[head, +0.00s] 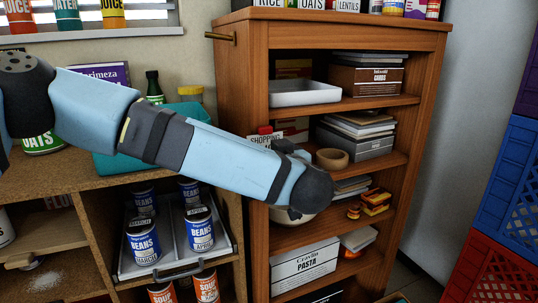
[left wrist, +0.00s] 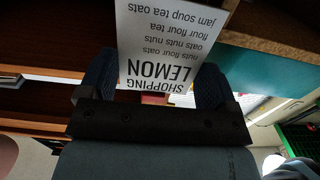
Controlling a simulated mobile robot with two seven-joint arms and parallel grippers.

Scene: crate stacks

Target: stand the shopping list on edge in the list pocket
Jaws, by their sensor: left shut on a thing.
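The shopping list is a white card with black print. In the left wrist view the shopping list (left wrist: 158,45) stands between the two dark blue fingers of my left gripper (left wrist: 152,82), its print upside down. My left gripper is shut on it. In the head view only a small part of the list (head: 264,139) shows above my left forearm, in front of the wooden shelf unit. My forearm and wrist hide the fingers there. I cannot make out the list pocket in either view. My right gripper is not in view.
Blue and red crates (head: 512,185) stand at right.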

